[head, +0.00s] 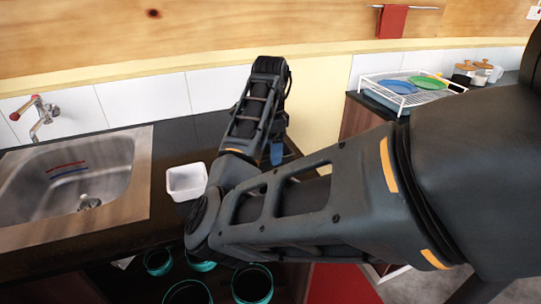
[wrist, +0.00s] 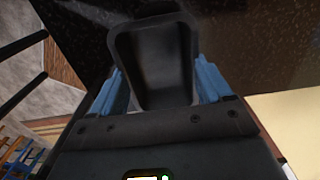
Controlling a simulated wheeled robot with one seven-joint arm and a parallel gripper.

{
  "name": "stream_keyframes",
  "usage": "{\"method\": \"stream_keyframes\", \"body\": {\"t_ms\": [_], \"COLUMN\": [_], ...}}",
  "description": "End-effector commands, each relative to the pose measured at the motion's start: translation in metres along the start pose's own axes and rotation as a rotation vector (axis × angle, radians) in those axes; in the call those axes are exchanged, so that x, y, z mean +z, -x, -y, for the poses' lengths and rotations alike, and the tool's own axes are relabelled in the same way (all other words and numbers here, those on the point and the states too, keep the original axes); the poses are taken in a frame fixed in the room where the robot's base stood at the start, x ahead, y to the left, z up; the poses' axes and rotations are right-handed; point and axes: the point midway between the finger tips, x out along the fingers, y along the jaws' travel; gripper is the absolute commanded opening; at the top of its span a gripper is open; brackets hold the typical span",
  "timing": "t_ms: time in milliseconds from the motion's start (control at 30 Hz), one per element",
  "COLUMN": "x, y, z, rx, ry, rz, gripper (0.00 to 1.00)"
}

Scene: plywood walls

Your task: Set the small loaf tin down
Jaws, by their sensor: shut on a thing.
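The small loaf tin (wrist: 152,65) is dark and shows in the wrist view, its open hollow facing the camera. My gripper (wrist: 162,84) has its two blue fingers on either side of the tin and is shut on it. The dark speckled countertop (wrist: 228,30) lies beyond the tin; I cannot tell whether the tin touches it. In the head view my gripper (head: 277,152) shows as a bit of blue over the counter at the far side of my arm. The tin is hidden there behind my arm.
A white tub (head: 187,182) stands on the counter left of my arm, next to the steel sink (head: 140,190). Several teal-rimmed round things (head: 158,262) are low in front. A white dish rack (head: 371,85) with plates stands on the right-hand counter, across a gap.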

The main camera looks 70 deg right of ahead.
Motion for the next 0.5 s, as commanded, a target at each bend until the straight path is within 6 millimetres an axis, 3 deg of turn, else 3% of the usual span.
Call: {"method": "stream_keyframes", "body": {"t_ms": [200, 500], "x": [0.0, -0.001], "y": [-0.026, -0.028], "z": [-0.001, 0.0], "rx": [0.002, 0.001], "ry": [0.001, 0.0], "rz": [0.001, 0.0], "gripper": [0.46, 0.46]}}
